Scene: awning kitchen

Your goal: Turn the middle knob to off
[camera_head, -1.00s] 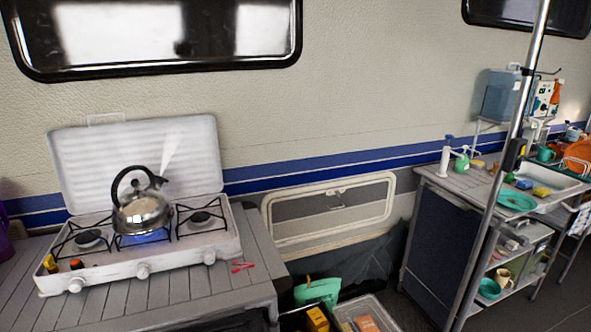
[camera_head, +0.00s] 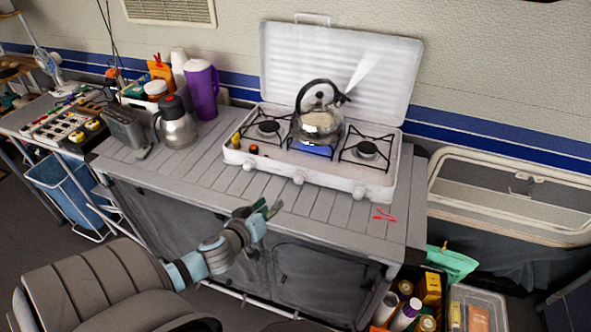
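A white camp stove (camera_head: 325,176) with its lid raised stands on the grey slatted table. Its front has three white knobs; the middle knob (camera_head: 299,178) is below the kettle, and its exact setting is too small to read. A steel kettle (camera_head: 318,126) sits on the middle burner over a blue flame (camera_head: 312,150), with steam rising from its spout. My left gripper (camera_head: 270,208) is in front of the table, below and left of the middle knob and apart from it. Its fingers look spread and empty. My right gripper is not in view.
Red tongs or a clip (camera_head: 384,216) lie right of the stove's front. A steel jug (camera_head: 175,125) and a purple pitcher (camera_head: 201,90) stand left of the stove. Crates with bottles (camera_head: 405,315) are on the floor at right.

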